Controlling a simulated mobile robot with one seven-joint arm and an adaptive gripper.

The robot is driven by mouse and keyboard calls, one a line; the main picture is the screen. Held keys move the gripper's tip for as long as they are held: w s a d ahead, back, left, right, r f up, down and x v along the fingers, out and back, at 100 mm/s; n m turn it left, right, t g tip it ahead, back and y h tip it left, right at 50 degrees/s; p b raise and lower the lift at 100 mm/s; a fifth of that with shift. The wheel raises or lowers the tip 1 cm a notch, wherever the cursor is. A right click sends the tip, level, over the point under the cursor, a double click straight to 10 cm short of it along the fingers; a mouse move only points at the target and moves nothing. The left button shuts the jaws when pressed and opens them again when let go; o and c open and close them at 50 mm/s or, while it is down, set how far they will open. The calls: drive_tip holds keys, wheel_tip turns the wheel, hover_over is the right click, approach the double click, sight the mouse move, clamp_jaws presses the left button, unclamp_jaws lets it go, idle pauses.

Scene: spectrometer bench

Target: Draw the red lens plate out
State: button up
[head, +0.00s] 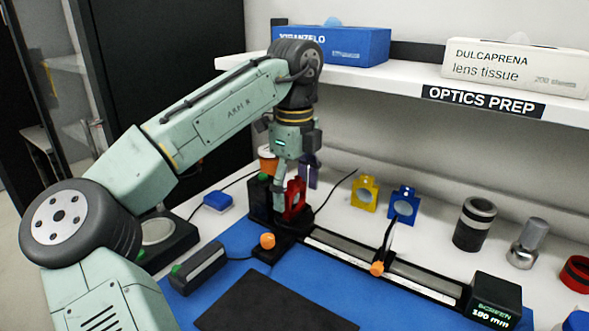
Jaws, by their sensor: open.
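The red lens plate (295,201) stands upright in a black holder (262,204) at the left end of the optical rail. My gripper (296,184) points down right over the red plate, with its fingers open near the plate's upper part. One finger shows at the plate's left and a dark part shows behind at its right. I cannot tell from this view whether the fingers touch the plate. The arm's end hides part of the area behind the plate.
A yellow lens plate (365,193) and a blue lens plate (403,203) stand to the right behind the rail (340,252). A thin upright piece (388,240) sits on the rail. A shelf with boxes (515,66) hangs above. A dark mat (275,305) lies in front.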

drive_tip(key=shift+f, duration=0.6)
drive_tip(key=shift+c, duration=0.5)
drive_tip(key=c, duration=1.2)
drive_tip(key=shift+r, duration=0.1)
drive_tip(key=shift+r+p, duration=1.15)
drive_tip(key=shift+p, duration=0.25)
